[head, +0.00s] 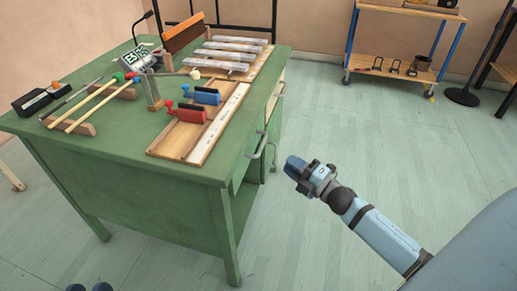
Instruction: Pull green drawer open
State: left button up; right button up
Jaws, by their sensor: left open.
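The green desk (130,155) stands at the left, and its drawer side faces right. A green drawer front (249,141) with a silver bar handle (262,143) is on that side near the close corner, seen at a steep angle. It looks shut or nearly so.
Blue (203,95) and red clamp-like blocks, mallets (90,107) and metal bars (232,47) cover the desktop. A wooden cart (392,80) stands at the back. The floor (350,140) right of the desk is clear.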

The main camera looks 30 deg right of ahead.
aim_at(262, 144)
pick_arm(q)
jog(key=shift+w+f+m+g+b, duration=0.15)
jog(key=shift+f+g+b, duration=0.15)
jog(key=shift+f+b, duration=0.35)
jog(key=shift+f+m+g+b, duration=0.15)
jog(key=shift+f+g+b, duration=0.25)
jog(key=shift+f, duration=0.45)
pick_arm(e)
jog(key=shift+x, duration=5.6)
grip_shut()
